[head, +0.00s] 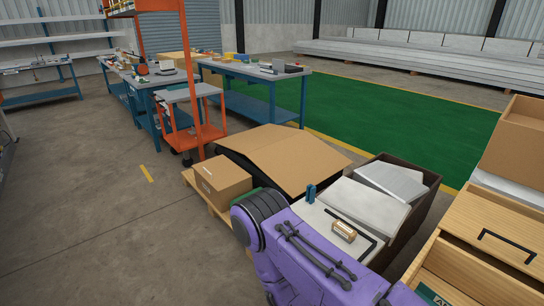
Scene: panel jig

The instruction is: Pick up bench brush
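I cannot make out a bench brush for certain. A small tan block-like item (344,231) with a pale band lies on a white panel (318,222) right of centre. It is too small to tell whether it is the brush. A small blue upright item (311,191) stands at the panel's far edge. A purple arm link with dark cables fills the lower middle and hides part of what lies behind it. Neither gripper shows in the head view.
A closed cardboard box (222,180) sits on a wooden pallet (203,200). A dark bin (424,203) holds pale slabs. Wooden drawers (490,235) stand at the right. An orange trolley (190,135) and blue workbenches (262,92) stand farther back. The floor at left is clear.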

